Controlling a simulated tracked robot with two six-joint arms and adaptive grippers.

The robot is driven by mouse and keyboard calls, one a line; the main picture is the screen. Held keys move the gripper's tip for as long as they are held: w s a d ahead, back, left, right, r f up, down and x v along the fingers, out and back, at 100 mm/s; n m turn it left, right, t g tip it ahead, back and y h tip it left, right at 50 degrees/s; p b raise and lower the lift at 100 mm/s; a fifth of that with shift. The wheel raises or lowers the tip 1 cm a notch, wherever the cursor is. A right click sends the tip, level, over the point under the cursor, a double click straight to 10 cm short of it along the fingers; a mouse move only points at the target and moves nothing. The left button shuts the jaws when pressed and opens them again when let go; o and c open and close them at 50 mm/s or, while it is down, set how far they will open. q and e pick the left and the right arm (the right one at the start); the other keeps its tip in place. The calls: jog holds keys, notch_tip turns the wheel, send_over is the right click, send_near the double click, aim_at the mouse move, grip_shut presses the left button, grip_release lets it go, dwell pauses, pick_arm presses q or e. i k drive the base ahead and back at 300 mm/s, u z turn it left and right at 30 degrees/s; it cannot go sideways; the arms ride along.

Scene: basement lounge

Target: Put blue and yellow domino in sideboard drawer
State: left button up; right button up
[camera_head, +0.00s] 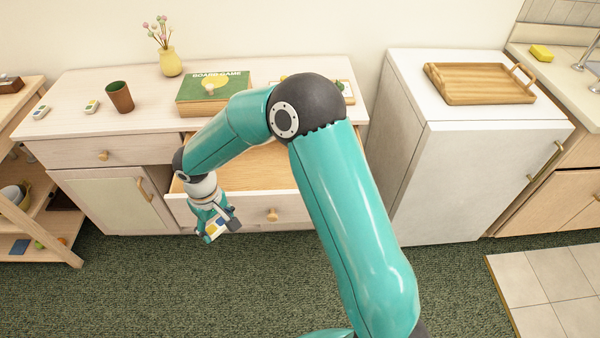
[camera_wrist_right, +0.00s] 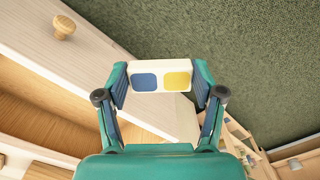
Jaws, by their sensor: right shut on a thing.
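My right gripper (camera_head: 217,228) is shut on the blue and yellow domino (camera_wrist_right: 160,78), a white block with one blue and one yellow square, clear between the fingers (camera_wrist_right: 162,92) in the right wrist view. In the head view the domino is small and partly hidden by the fingers. The sideboard (camera_head: 70,118) has its middle drawer (camera_head: 265,165) pulled open; its visible floor is bare wood, and my arm hides part of it. The gripper is in front of the drawer front, near its left end. My left gripper is not in view.
A white cabinet with a wooden tray (camera_head: 478,85) stands right. Green carpet (camera_head: 150,285) lies clear in front.

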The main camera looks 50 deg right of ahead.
aim_at(256, 181)
jog(key=z, duration=0.5)
jog(key=i, duration=1)
